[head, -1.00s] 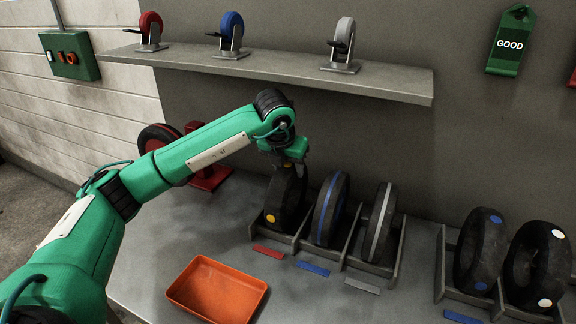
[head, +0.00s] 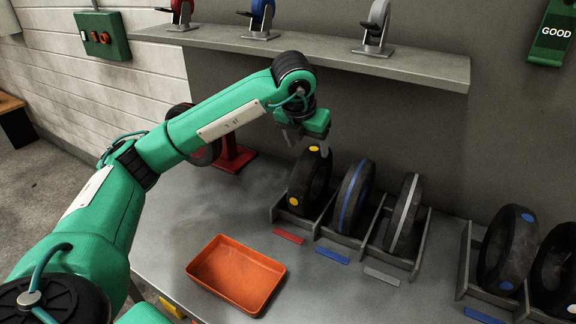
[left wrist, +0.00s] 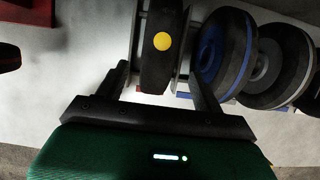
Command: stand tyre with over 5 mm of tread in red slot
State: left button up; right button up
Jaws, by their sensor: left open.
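A black tyre with yellow dots (head: 309,174) stands upright in the rack slot marked by the red strip (head: 288,237). It also shows in the left wrist view (left wrist: 160,70), between the open fingers. My left gripper (head: 308,146) is open and empty, just above this tyre and apart from it. A blue-striped tyre (head: 351,196) stands in the slot with the blue strip (head: 332,255). A grey-striped tyre (head: 402,213) stands in the slot with the grey strip (head: 381,276). Tread depth cannot be read. My right gripper is out of view.
An orange tray (head: 236,275) lies on the bench in front of the rack. A second rack at right holds a tyre with blue dots (head: 507,248) and one with white dots (head: 556,268). A shelf (head: 330,54) with castor wheels hangs above. A red stand (head: 233,153) is behind my arm.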

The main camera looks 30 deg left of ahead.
pick_arm(q)
jog(key=s+b, duration=0.1)
jog(key=s, duration=0.8)
jog(key=shift+s+d, duration=0.15)
jog(key=shift+s, duration=0.15)
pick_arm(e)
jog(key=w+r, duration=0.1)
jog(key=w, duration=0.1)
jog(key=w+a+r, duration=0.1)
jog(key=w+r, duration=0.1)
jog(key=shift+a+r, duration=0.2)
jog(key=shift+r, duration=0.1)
